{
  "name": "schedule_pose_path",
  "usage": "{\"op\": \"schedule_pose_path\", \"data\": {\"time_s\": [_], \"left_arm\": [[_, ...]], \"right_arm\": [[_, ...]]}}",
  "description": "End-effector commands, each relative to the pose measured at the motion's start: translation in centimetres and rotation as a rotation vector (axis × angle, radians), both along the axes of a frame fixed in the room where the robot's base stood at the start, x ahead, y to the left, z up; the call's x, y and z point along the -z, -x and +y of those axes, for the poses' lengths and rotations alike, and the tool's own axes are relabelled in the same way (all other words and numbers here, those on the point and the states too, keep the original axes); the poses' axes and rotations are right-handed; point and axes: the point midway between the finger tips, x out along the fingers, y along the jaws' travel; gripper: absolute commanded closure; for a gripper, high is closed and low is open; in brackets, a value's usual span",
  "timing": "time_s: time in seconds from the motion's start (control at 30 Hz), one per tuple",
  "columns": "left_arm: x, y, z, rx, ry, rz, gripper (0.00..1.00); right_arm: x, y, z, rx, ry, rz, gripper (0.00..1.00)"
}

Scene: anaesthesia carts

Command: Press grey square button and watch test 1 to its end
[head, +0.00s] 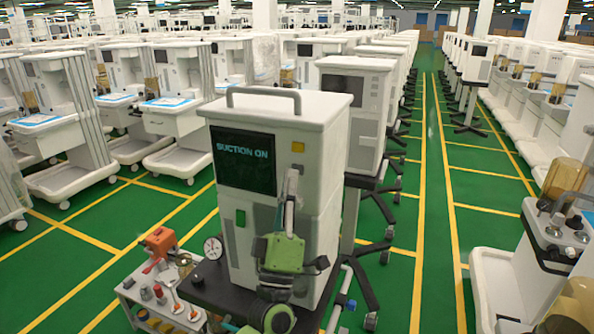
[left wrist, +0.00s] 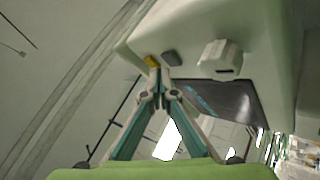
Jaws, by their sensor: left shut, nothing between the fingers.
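The white machine (head: 320,140) in front of me has a dark screen (head: 240,162) reading "SUCTION ON". In the left wrist view, the grey square button (left wrist: 170,57) lies beside the yellow one (left wrist: 152,61), close to the fingertips (left wrist: 158,78). I cannot tell whether the tips touch it. In the head view the gripper hides the grey button. My right gripper is not in view.
A pressure gauge (head: 213,248) stands at the machine's left. A small white trolley (head: 165,285) with a red-orange device (head: 160,243) is at lower left. Rows of similar carts line both sides. The green aisle (head: 440,220) at right is clear.

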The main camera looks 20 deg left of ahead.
Motion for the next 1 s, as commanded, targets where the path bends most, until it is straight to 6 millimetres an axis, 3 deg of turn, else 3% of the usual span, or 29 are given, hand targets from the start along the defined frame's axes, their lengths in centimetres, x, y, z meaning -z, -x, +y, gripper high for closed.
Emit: {"op": "schedule_pose_path", "data": {"time_s": [1.0], "left_arm": [[0.0, -1.2, 0.1, 0.000, 0.000, 0.000, 1.00]], "right_arm": [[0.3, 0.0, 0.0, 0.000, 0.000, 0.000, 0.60]]}}
